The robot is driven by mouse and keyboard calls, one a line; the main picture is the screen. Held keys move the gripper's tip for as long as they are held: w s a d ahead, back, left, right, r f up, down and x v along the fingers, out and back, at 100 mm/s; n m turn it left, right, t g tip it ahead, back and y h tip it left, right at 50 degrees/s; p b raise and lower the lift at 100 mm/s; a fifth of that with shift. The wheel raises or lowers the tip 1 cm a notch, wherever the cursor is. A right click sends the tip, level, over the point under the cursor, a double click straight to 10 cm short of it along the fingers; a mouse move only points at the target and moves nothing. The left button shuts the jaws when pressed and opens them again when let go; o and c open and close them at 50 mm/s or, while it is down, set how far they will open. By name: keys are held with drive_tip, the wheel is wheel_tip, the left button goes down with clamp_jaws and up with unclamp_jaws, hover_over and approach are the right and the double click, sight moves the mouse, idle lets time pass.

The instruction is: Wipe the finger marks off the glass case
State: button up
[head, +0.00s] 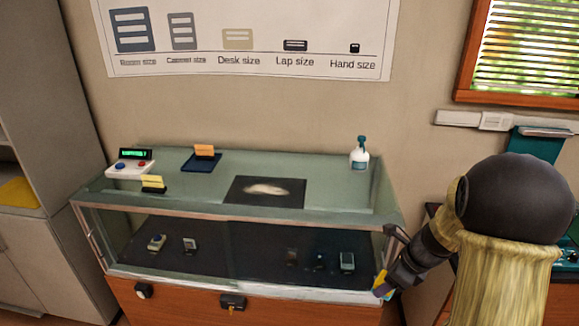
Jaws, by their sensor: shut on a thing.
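The glass case (150,205) stands against the wall, with a greenish glass top and a clear front over a dark display floor. A pale, whitish patch (268,188) shows over a dark square on the top; I cannot tell whether it is a smear or a cloth. No separate finger marks can be made out on the front glass. My gripper (385,284) is at the case's lower right front corner, shut on a small yellow and pale blue thing (381,279), mostly hidden by the fingers. I cannot tell whether it touches the glass.
On the case top stand a spray bottle (360,154), a device with buttons (130,164), a yellow card (153,183) and a dark blue pad (202,162) with an orange card. Several small gadgets sit inside. A key lock (233,302) is on the wooden base.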

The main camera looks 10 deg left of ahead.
wheel_tip(320, 180, down, 23)
drive_tip(key=a+n+g+h, duration=0.1)
drive_tip(key=n+g+h, duration=0.1)
drive_tip(key=n, duration=1)
drive_tip(key=s+a+n+g+h, duration=0.1)
drive_tip(key=n+g, duration=0.3)
drive_tip(key=n, duration=0.8)
drive_tip(key=shift+a+r+g+h, duration=0.2)
drive_tip(key=shift+a+g+h, duration=0.1)
drive_tip(key=shift+g+h, duration=0.15)
